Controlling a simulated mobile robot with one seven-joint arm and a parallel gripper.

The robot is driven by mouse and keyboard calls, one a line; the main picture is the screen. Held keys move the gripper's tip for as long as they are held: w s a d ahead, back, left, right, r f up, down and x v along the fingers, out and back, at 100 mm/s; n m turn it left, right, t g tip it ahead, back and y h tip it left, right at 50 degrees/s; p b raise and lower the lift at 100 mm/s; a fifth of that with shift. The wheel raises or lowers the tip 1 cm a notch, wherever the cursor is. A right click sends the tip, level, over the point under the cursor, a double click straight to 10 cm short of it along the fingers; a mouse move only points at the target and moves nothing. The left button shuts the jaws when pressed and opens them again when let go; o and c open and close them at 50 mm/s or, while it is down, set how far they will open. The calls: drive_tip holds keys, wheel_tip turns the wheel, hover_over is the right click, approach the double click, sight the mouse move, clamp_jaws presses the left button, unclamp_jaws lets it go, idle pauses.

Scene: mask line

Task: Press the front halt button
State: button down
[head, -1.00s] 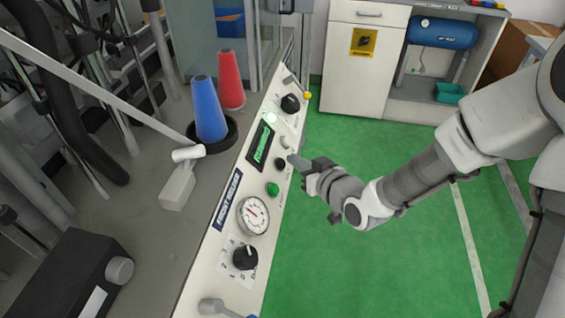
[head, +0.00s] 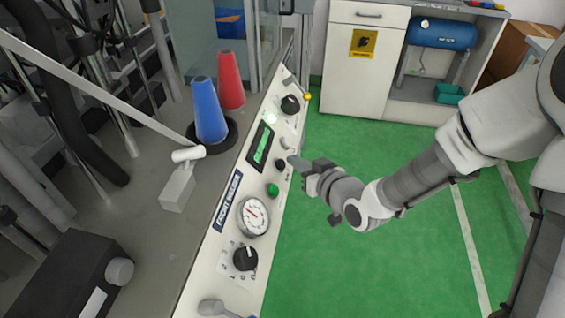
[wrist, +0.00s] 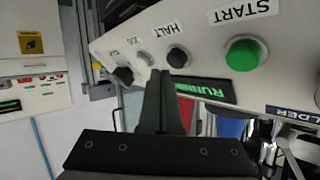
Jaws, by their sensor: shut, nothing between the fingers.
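The front panel (head: 228,222) slopes along the machine's edge. The halt button is a round black button (head: 280,164); in the wrist view it sits under the label HALT (wrist: 178,57). My gripper (head: 293,160) is shut and empty, its tip close beside the halt button. In the wrist view my shut fingers (wrist: 158,78) point toward the panel, just left of the halt button. I cannot tell whether they touch anything. The lit display (wrist: 206,92) reads RUNNING in green, partly hidden by my fingers.
A green START button (wrist: 243,53) sits to one side of the halt button, a grey JOG button (wrist: 145,58) to the other. A black knob (head: 290,103), a gauge (head: 253,216) and a dial (head: 245,257) are also on the panel. Green floor (head: 350,250) is clear.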

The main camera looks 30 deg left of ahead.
idle(0.7)
drive_tip(key=shift+a+f+b, duration=0.3)
drive_tip(key=shift+a+b, duration=0.05)
drive_tip(key=shift+b, duration=0.2)
drive_tip(key=shift+s+a+f+b, duration=0.2)
drive_tip(key=shift+a+f+b, duration=0.1)
drive_tip(key=shift+b, duration=0.15)
idle(0.4)
idle(0.3)
drive_tip(key=shift+w+d+r+p, duration=0.2)
drive_tip(key=shift+d+r+p, duration=0.35)
drive_tip(key=shift+d, duration=0.05)
drive_tip(key=d+r+p, duration=0.1)
drive_tip(key=d, duration=0.1)
drive_tip(key=w+d+r+p, duration=0.1)
drive_tip(key=r+p, duration=0.1)
drive_tip(key=shift+w+d+r, duration=0.1)
drive_tip(key=shift+d, duration=0.25)
idle(0.7)
